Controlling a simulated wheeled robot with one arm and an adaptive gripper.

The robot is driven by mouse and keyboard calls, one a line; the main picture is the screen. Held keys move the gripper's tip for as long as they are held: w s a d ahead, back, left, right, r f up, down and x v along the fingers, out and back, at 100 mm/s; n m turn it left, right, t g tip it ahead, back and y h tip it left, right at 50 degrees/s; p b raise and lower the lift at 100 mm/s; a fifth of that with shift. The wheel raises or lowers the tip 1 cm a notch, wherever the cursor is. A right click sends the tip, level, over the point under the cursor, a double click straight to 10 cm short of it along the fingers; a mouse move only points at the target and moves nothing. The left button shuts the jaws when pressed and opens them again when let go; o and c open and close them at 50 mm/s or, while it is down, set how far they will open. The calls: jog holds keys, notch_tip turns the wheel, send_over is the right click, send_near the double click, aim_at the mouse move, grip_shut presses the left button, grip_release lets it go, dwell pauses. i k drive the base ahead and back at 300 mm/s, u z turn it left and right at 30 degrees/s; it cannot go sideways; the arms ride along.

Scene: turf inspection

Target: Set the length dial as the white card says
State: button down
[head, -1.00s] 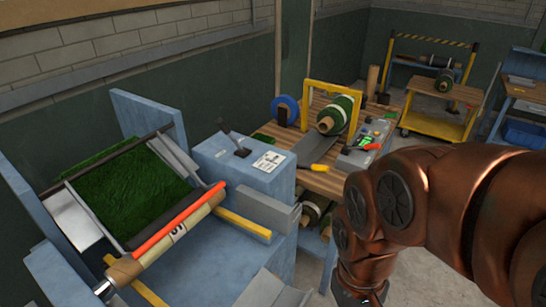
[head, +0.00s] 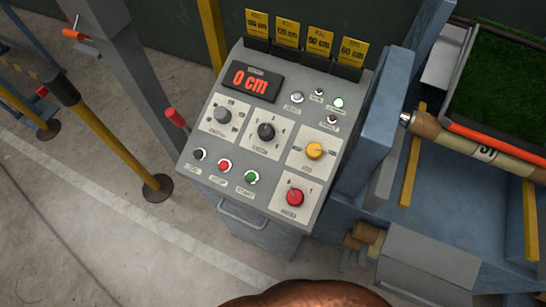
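A grey control panel (head: 232,155) fills the middle of the head view. Its display (head: 251,81) reads "0 cm" in red. The plate labels are too small to read surely, so I cannot tell which knob is the length dial. No white card shows now. My gripper is out of view; only a copper part of my arm shows at the bottom edge.
Several yellow cards (head: 288,31) with cm figures stand along the panel's back edge. A yellow post (head: 105,135) stands left, and a blue turf machine (head: 460,205) stands right. Bare floor lies front left.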

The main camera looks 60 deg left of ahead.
aim_at(223, 115)
jog(key=u, duration=1.9)
jog(key=k, duration=0.25)
jog(key=u, duration=1.6)
jog(key=i, duration=0.7)
jog(key=u, duration=0.2)
